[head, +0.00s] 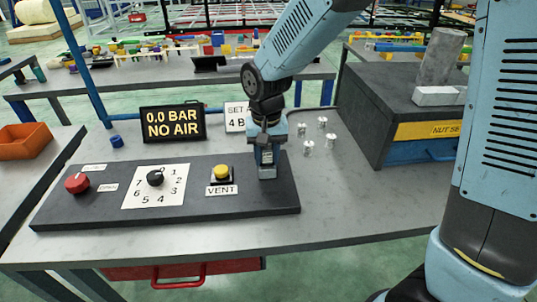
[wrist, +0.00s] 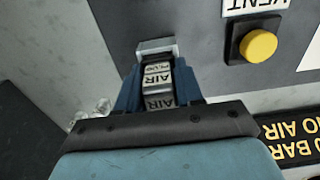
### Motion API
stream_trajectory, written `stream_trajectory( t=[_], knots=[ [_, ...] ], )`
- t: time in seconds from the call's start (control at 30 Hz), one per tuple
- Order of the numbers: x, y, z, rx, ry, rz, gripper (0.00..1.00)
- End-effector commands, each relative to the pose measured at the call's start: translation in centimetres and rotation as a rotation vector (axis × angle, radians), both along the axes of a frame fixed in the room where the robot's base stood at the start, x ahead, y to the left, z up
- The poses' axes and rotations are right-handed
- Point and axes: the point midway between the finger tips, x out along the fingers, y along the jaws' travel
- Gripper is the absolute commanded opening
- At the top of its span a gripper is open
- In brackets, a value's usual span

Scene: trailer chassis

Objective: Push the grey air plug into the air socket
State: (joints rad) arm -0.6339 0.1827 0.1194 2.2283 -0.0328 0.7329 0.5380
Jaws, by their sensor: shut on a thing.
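My gripper (head: 267,155) points down over the right end of the dark control panel (head: 110,200). In the wrist view its blue fingers (wrist: 160,88) are shut around the grey air plug (wrist: 158,73), whose label faces the camera. Just past the fingertips is a light grey block (wrist: 155,46) against the panel, in line with the plug. It looks like the air socket, but I cannot tell where plug ends and socket begins, or how deep the plug sits. In the head view the fingers mostly cover both.
The panel carries a red knob (head: 77,183), a numbered dial (head: 155,178) and a yellow VENT button (head: 222,172). A display (head: 173,123) behind reads 0.0 BAR, NO AIR. Several small metal pieces (head: 322,122) stand behind right, beside a dark cabinet (head: 375,110).

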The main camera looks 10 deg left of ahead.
Motion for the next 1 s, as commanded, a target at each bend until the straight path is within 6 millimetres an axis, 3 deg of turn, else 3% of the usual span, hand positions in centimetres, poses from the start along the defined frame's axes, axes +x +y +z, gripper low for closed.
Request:
stream_trajectory(
  t=[0.1,0.13,0.4,0.73,1.0],
  knots=[
    [0.0,0.0,0.1,0.000,-0.001,0.000,0.00],
    [0.0,0.0,0.0,0.000,-0.001,0.000,0.37],
    [0.0,0.0,0.1,0.000,0.000,-0.001,0.62],
    [0.1,0.0,0.6,0.001,-0.002,-0.001,0.62],
    [0.1,0.0,4.8,0.004,-0.004,-0.002,0.62]
  ],
)
